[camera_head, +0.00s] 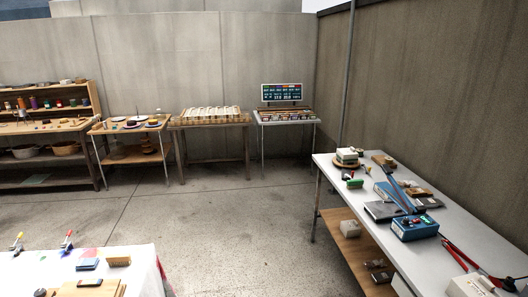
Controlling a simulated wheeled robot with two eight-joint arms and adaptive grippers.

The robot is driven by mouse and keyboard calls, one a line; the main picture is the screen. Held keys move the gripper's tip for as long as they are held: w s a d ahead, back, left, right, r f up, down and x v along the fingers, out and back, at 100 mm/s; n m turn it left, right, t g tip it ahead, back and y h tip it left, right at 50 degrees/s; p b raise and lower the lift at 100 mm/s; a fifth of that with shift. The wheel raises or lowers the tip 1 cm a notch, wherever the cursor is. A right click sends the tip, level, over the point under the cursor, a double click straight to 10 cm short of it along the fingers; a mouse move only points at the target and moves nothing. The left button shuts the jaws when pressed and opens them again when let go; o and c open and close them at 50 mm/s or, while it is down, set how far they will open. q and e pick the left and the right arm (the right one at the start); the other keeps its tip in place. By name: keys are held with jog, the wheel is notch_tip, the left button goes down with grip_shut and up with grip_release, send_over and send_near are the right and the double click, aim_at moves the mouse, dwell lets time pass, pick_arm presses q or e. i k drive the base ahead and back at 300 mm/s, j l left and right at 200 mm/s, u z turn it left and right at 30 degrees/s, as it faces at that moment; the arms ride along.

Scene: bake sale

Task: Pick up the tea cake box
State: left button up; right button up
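I cannot tell which object is the tea cake box; no label is readable at this distance. Neither of my grippers is in the head view. Box-like things show on the white table (447,222) at the right: a blue box (414,229) with dark and red things on top, and a pale block on a round board (346,156) at the far end. A whitish box (468,287) stands at the near right edge, partly cut off by the frame.
A cloth-covered table (140,262) is at the near left. Along the back wall stand a wooden shelf unit (45,127), a small table with plates (130,124), a wooden table (212,120) and a table with a screen (282,93). The concrete floor (235,225) between is clear.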

aim_at(345, 156)
jog(key=i, duration=0.6)
jog(key=i+j+z, duration=0.15)
jog(key=i, duration=1.05)
jog(key=i+z, duration=0.45)
jog(key=i+j+z, duration=0.1)
jog(key=i+z, duration=0.35)
jog(key=i+j+z, duration=0.75)
jog(key=z, duration=0.15)
jog(key=i, duration=0.1)
